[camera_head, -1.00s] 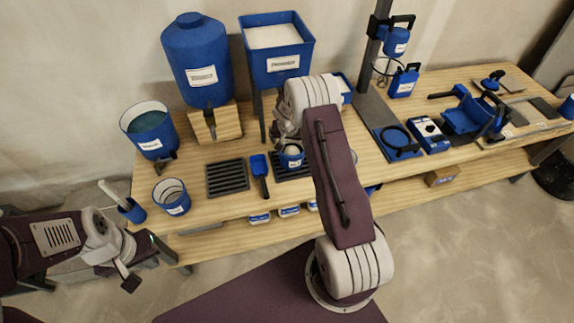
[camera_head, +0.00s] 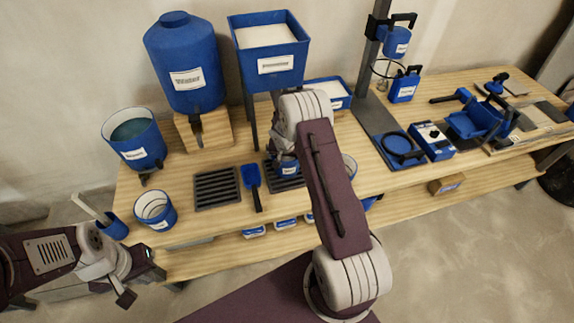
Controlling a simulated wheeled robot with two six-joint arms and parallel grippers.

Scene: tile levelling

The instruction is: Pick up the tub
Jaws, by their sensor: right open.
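A small blue tub (camera_head: 288,168) with a white label stands on a dark grate below the blue hopper. My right gripper (camera_head: 284,154) is open over this tub's top; its wrist hides much of the jaws, and I cannot tell whether they touch it. An open blue tub (camera_head: 155,211) with a pale inside stands upright near the front left of the bench. Small labelled tubs (camera_head: 285,224) sit on the lower shelf. My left gripper (camera_head: 139,277) hangs off the bench's left end, its fingers apart and empty.
A water bucket (camera_head: 136,153), a blue tank (camera_head: 187,75) and the hopper (camera_head: 272,66) stand at the back left. A blue scoop (camera_head: 251,180) lies beside an empty grate (camera_head: 217,188). A mixer stand and tools fill the right side.

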